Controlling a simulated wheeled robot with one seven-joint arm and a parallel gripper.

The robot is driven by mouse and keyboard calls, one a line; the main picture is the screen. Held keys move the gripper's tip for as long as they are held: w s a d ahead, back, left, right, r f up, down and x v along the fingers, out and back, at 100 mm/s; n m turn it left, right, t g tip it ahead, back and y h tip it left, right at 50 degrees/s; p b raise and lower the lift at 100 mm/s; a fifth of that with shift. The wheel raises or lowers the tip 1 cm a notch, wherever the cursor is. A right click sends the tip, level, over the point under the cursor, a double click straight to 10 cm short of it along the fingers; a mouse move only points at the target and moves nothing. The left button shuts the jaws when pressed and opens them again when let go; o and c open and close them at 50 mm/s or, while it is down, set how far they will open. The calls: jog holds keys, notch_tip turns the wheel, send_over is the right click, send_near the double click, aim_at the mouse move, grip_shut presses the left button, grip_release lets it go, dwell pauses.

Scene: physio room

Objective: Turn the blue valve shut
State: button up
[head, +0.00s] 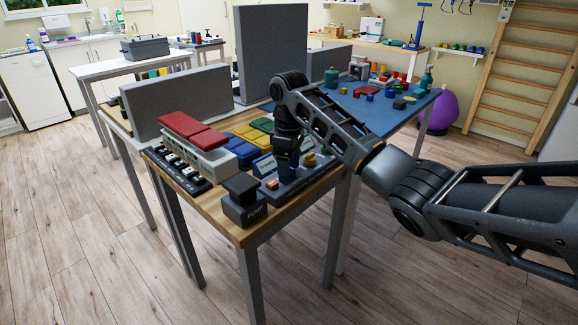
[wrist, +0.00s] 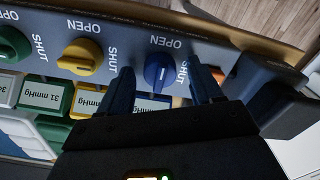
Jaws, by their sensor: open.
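The blue valve (wrist: 159,72) is a round knob on a grey panel (wrist: 215,50) in the wrist view. My gripper (wrist: 160,78) is open, with one finger on each side of the blue valve. I cannot tell whether either finger touches it. In the head view my gripper (head: 287,165) points down over the panel, and I cannot make out the blue valve there.
A yellow valve (wrist: 84,57) and a green valve (wrist: 12,45) sit left of the blue one. A dark block (head: 243,200) stands at the bench corner. Red pads (head: 195,132) and yellow, blue and green blocks lie behind. Grey screens (head: 272,55) stand further back.

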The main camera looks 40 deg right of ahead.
jog(key=shift+c, duration=0.5)
jog(key=c, duration=1)
jog(key=shift+o, duration=0.2)
